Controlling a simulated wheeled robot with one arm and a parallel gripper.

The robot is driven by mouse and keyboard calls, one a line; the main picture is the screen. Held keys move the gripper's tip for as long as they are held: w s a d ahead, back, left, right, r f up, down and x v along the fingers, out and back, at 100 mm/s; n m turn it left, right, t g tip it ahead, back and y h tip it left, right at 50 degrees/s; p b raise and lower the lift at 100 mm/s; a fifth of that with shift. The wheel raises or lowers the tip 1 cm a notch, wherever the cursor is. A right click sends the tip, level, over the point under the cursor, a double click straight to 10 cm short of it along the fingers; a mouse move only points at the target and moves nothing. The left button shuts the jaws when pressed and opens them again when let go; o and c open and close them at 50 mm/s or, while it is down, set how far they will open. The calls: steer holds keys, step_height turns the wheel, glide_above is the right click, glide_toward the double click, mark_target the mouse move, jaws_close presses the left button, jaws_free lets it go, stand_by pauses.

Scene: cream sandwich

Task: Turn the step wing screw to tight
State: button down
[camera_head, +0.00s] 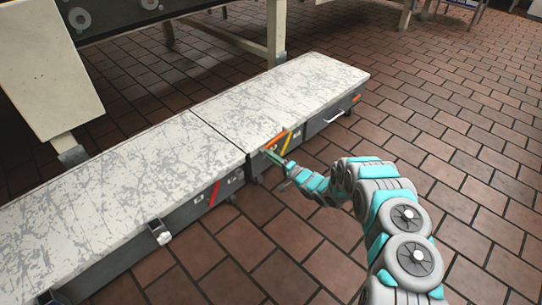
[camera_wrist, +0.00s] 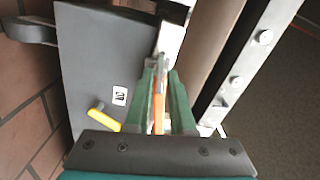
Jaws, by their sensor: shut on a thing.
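The step (camera_head: 285,92) is a long, low bench with a worn white top and dark grey sides, standing on the floor. My gripper (camera_head: 271,154) reaches its near side by the joint between two sections. In the wrist view my gripper (camera_wrist: 161,72) has its green fingers closed around a narrow orange piece (camera_wrist: 158,98) at the grey panel's edge. This piece looks like the step wing screw, but the fingers hide much of it, and its degree of tightness cannot be told. A yellow handle (camera_wrist: 104,117) sticks out from the grey panel to the left, outside the fingers.
A red strip (camera_head: 214,193) and a dark clamp-like fitting (camera_head: 159,232) are on the nearer section's side. A light handle (camera_head: 334,116) is on the far end. Table legs (camera_head: 276,35) stand behind the step. The brick floor (camera_head: 460,150) to the right is clear.

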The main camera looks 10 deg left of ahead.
steer(key=shift+m, duration=1)
steer(key=c, duration=1)
jaws_free()
steer(key=shift+o, duration=0.2)
steer(key=v, duration=0.7)
steer(key=shift+s+d, duration=0.2)
steer(key=shift+d, duration=0.15)
